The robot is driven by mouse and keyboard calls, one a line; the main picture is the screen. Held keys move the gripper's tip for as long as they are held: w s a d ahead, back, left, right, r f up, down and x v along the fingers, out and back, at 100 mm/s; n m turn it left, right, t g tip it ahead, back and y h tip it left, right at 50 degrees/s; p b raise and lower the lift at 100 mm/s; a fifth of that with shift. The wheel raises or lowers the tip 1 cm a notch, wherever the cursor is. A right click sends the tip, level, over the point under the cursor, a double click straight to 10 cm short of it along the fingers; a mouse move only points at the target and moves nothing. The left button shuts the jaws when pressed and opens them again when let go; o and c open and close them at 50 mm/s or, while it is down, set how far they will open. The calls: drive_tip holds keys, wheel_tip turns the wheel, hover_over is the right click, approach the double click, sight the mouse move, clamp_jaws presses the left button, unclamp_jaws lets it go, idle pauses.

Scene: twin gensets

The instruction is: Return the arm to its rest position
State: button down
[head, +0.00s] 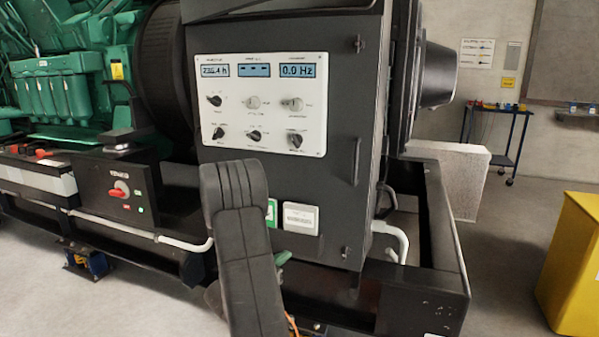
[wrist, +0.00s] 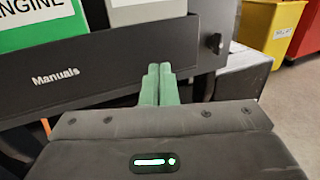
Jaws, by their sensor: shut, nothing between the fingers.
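My gripper (wrist: 158,86) shows in the wrist view as two green fingers, shut with nothing between them. The fingers point toward a dark holder labelled "Manuals" (wrist: 60,82), which holds a green item marked "ENGINE" (wrist: 40,24) and a pale one beside it; I cannot tell whether they touch it. In the head view my dark arm rises in front of the genset's control cabinet (head: 340,120). It hides part of the cabinet's lower front, and only a bit of green gripper shows beside it.
The cabinet's white panel (head: 262,105) has displays and several knobs. A black box with a red switch (head: 119,190) sits at the left. A yellow bin (head: 575,265) stands at the right, with a cart (head: 495,135) behind. Floor between bin and genset frame is clear.

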drive_tip(key=x, duration=0.4)
drive_tip(key=shift+s, duration=0.1)
drive_tip(key=shift+a, duration=0.15)
drive_tip(key=shift+s+a, duration=0.2)
drive_tip(key=shift+s, duration=0.1)
drive_tip(key=v, duration=0.8)
drive_tip(key=x, duration=0.9)
drive_tip(key=shift+w+d+r+p, duration=0.1)
drive_tip(key=shift+w+d+p, duration=0.15)
drive_tip(key=shift+p, duration=0.1)
approach(300, 245)
drive_tip(key=v, duration=0.6)
drive_tip(key=shift+p, duration=0.45)
drive_tip(key=shift+s+d, duration=0.1)
drive_tip(key=shift+s, duration=0.1)
